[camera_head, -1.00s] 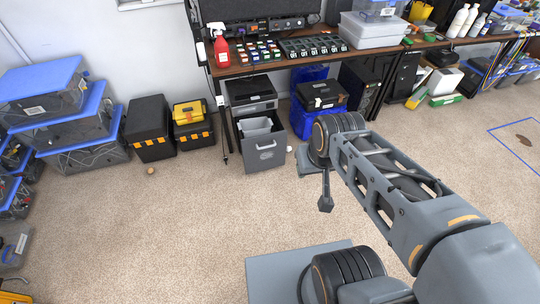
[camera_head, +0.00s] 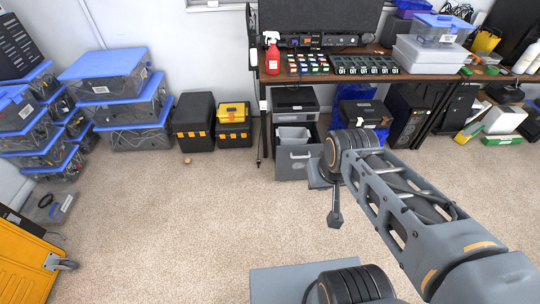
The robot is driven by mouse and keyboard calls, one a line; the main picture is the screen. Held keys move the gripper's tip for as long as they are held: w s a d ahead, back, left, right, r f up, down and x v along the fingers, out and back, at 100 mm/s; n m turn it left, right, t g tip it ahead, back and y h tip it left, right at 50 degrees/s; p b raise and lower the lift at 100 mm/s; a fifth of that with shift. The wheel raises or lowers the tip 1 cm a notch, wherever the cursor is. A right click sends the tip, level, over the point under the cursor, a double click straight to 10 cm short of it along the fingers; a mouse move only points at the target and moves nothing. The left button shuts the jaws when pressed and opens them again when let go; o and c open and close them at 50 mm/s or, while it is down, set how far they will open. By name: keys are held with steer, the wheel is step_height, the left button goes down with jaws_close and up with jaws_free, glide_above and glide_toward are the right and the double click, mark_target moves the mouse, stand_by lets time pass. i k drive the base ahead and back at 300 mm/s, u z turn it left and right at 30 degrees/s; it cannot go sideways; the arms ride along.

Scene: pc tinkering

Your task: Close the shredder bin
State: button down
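The shredder (camera_head: 295,93) stands under the desk, with a dark top and a light front edge. Its grey bin (camera_head: 292,166) is pulled out toward me at floor level, and a lighter grey liner shows inside the open top. The bin front has a handle, and its right side is partly hidden by my arm. The end of my arm, where my gripper (camera_head: 335,212) seems to be, hangs just right of and in front of the bin in the picture, with no clear contact. Its fingers are too small to tell.
The desk (camera_head: 430,72) carries a red spray bottle (camera_head: 271,53). Black and yellow toolboxes (camera_head: 193,122) stand left of the shredder, and blue-lidded bins (camera_head: 115,88) further left. A yellow case (camera_head: 28,262) is at lower left.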

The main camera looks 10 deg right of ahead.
mark_target(291, 161)
steer(key=u, duration=0.4)
steer(key=i, duration=1)
steer(key=z, duration=0.7)
